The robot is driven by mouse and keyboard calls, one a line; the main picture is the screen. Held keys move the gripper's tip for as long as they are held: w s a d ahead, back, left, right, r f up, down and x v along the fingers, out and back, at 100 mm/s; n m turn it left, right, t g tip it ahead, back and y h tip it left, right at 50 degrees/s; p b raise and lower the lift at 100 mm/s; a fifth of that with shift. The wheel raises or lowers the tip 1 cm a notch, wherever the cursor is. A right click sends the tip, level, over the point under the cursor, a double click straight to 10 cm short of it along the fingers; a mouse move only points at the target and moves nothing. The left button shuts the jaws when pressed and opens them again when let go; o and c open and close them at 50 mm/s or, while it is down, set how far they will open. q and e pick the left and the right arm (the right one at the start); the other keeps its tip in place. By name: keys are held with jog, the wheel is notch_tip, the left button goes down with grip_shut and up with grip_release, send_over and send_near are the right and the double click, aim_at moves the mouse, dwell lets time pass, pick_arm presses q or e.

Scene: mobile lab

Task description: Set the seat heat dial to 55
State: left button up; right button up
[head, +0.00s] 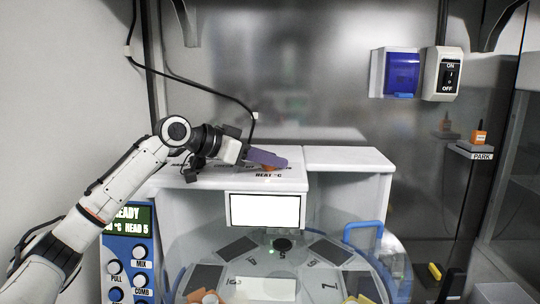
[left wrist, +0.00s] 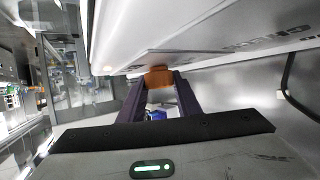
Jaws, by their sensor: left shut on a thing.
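A small orange piece, which I take to be the seat heat dial (head: 268,169), shows just beside the fingers. In the left wrist view the orange dial (left wrist: 158,76) sits between the tips of my left gripper (left wrist: 160,82), which is shut on it, close against the white surface. The dial's pointer and scale numbers are hidden or too small to read. My right gripper is not in view.
A blue panel (head: 143,250) with a display and several knobs stands at lower left. A white screen (head: 265,210) is on the housing's front. Below is a round numbered carousel (head: 215,250) with a blue handle (head: 363,228). An ON/OFF switch (head: 443,74) is on the back wall.

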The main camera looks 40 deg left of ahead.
pick_arm(q)
jog(key=shift+m+h, duration=0.3)
jog(key=shift+m, duration=0.1)
jog(key=o, duration=1.1)
jog(key=shift+c, duration=0.2)
jog(key=shift+s, duration=0.1)
jog(key=shift+s+a, duration=0.15)
jog(key=shift+s, duration=0.05)
jog(key=b+v, duration=0.4)
jog(key=v, duration=0.5)
jog(key=shift+r+b, duration=0.1)
jog(key=shift+b, duration=0.2)
jog(key=shift+s+r, duration=0.2)
jog(key=shift+s, duration=0.1)
